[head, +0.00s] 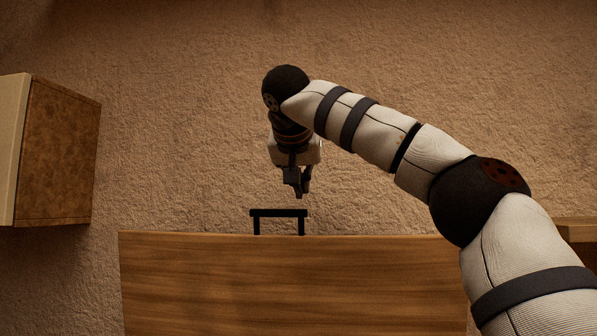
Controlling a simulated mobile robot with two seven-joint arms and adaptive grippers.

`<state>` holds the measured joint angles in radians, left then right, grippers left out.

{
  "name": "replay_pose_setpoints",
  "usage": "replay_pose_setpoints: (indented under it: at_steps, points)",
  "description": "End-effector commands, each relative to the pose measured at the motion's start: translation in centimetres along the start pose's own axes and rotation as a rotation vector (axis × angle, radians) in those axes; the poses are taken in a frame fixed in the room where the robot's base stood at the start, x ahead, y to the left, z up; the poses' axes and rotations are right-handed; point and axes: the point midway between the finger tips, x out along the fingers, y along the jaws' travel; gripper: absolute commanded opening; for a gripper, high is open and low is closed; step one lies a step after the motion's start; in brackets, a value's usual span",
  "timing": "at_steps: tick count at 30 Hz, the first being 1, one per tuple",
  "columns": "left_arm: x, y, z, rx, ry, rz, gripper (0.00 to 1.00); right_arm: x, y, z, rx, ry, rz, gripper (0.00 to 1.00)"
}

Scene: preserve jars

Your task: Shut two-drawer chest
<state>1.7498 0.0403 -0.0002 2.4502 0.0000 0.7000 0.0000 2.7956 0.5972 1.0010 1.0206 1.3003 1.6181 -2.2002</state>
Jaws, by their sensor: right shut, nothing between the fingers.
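A wooden surface with brown grain (290,285), which looks like the top of the two-drawer chest, fills the lower middle of the head view. A black bar handle (278,213) sticks out past its upper edge. The drawer fronts are hidden, so I cannot tell how far either drawer is out. My right gripper (299,194) is shut and empty. It points down the picture at the handle, just above its right half, with a small gap showing between them. My left gripper is not in view.
A box-like piece with a pale face and a brown side (58,150) stands at the left edge. Another wooden edge (577,230) shows at the right behind my arm. The tan, rough-textured surface (180,130) around the gripper is clear.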

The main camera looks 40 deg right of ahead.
Motion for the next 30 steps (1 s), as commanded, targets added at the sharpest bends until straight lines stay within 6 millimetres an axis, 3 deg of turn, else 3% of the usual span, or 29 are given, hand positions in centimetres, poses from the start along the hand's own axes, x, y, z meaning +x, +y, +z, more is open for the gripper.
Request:
replay_pose_setpoints:
  at_steps: [3,6,11,30]
  points:
    - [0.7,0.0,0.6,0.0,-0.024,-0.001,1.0,3.0,-0.2,0.4,-0.005,-0.008,0.006,0.0]
    - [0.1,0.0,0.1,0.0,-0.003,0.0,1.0,1.2,0.0,1.4,-0.004,0.001,-0.002,0.0]
    - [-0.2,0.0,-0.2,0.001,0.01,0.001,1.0,0.0,0.0,2.6,-0.001,0.002,-0.001,0.0]
    - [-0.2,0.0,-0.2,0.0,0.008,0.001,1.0,0.3,-0.6,3.1,-0.003,0.016,0.003,0.0]
